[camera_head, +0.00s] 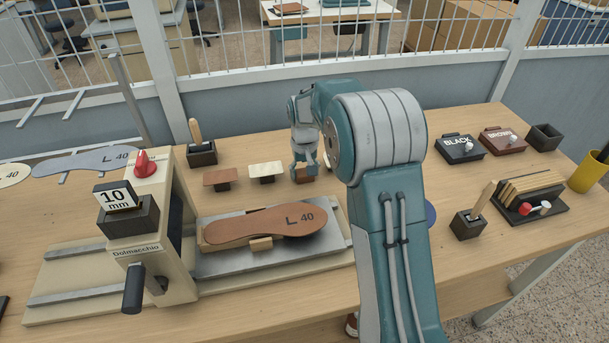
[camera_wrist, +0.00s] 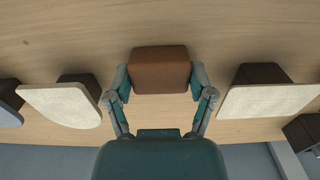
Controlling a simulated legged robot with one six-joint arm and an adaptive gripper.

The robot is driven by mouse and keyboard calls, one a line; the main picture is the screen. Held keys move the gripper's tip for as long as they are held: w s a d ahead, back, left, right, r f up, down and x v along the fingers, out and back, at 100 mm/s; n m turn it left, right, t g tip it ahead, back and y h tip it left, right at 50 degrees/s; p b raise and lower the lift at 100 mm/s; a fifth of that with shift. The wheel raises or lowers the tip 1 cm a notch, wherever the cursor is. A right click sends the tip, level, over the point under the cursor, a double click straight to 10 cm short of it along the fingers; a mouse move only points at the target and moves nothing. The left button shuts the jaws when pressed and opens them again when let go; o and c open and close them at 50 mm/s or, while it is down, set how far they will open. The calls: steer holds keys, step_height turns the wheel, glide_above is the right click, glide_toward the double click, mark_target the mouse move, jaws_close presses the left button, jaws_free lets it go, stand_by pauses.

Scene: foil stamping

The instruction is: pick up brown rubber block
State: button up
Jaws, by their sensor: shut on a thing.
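My gripper (camera_wrist: 160,90) is shut on the brown rubber block (camera_wrist: 160,66), with one finger on each side of it in the wrist view. In the head view my gripper (camera_head: 305,163) points down at the back of the table, and the block (camera_head: 306,177) shows small between its fingers, partly hidden by them. I cannot tell whether the block still touches the table.
Two sample stands, one brown (camera_head: 221,177) and one cream (camera_head: 266,168), stand just left of the block. The stamping machine (camera_head: 150,230) with a brown insole (camera_head: 263,224) is at the front left. BLACK (camera_head: 459,148) and BROWN (camera_head: 503,140) boxes sit at the right.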

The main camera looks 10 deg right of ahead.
steer(key=shift+f, duration=0.1)
steer(key=shift+r, duration=0.5)
steer(key=s+r, duration=0.8)
steer(key=s, duration=0.1)
steer(key=s+r, duration=0.4)
steer(key=s, duration=0.1)
steer(key=shift+d, duration=0.35)
steer(key=o, duration=0.5)
steer(key=c, duration=0.4)
